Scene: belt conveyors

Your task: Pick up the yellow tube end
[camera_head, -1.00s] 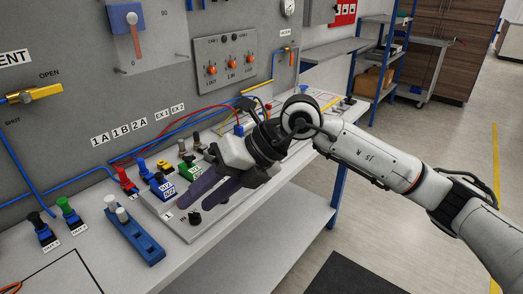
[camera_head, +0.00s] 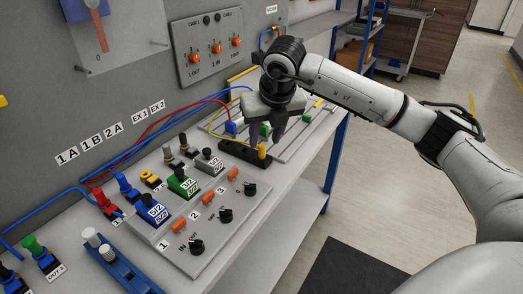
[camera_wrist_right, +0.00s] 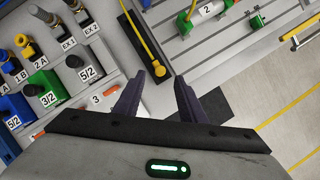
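My right gripper (camera_head: 268,125) points down, a little above the block. In the right wrist view its two dark fingers (camera_wrist_right: 159,84) are apart with nothing between them. My left gripper is in neither view.
The valve panel (camera_head: 225,238) with switches and coloured valve blocks lies left of the block. A slotted rail plate (camera_head: 300,140) with a green fitting is on the right. Red and blue tubes run behind. The bench's front edge is close by.

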